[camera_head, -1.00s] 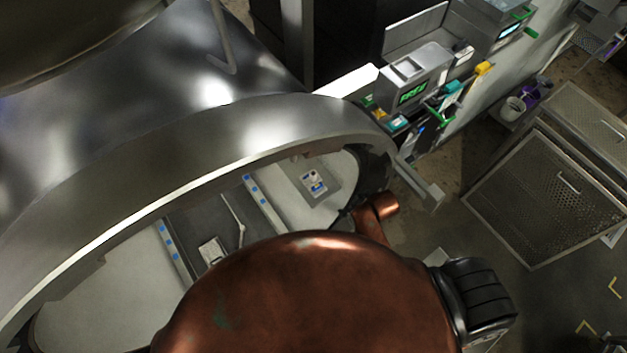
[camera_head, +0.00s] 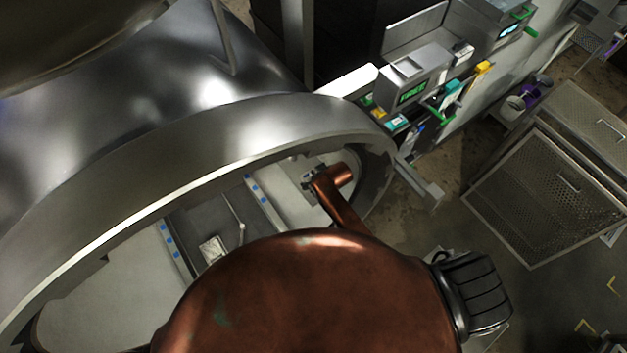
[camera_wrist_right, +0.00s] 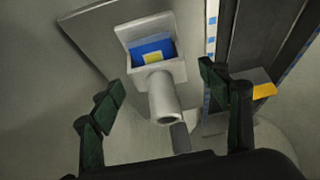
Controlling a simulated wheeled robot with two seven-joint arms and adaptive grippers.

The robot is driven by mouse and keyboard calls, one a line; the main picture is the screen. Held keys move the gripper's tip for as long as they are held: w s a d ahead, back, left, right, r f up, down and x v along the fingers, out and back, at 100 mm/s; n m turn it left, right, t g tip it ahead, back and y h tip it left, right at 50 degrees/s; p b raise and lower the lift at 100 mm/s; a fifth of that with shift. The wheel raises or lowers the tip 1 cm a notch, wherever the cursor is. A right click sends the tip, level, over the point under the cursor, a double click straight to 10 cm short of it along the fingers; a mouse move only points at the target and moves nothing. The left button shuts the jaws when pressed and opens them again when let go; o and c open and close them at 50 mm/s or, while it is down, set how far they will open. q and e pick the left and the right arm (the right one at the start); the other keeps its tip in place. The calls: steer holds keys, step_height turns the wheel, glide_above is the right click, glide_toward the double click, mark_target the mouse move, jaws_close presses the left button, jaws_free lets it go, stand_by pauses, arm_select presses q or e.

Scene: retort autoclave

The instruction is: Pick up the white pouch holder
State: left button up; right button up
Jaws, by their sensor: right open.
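The white pouch holder (camera_wrist_right: 166,106) is in the upper middle of the right wrist view. It is a small open box with a tube-like handle pointing toward me, and a blue and yellow pouch (camera_wrist_right: 153,50) sits in it. It rests on a grey plate inside the vessel. My right gripper (camera_wrist_right: 160,92) is open, with one dark finger on each side of the handle. I cannot tell how far above it the fingers are. In the head view my right arm's copper link reaches over the holder's spot and mostly hides it. My left gripper is not in view.
The round metal rim (camera_head: 215,153) of the vessel curves around the work area. A pale strip with blue squares (camera_wrist_right: 212,35) and a dark channel lie right of the holder. A small pale item (camera_head: 212,249) and a thin rod (camera_head: 235,212) lie further left inside.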

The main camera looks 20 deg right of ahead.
steer(key=shift+x, duration=1.4)
steer(key=shift+d, duration=0.1)
steer(key=c, duration=1.5)
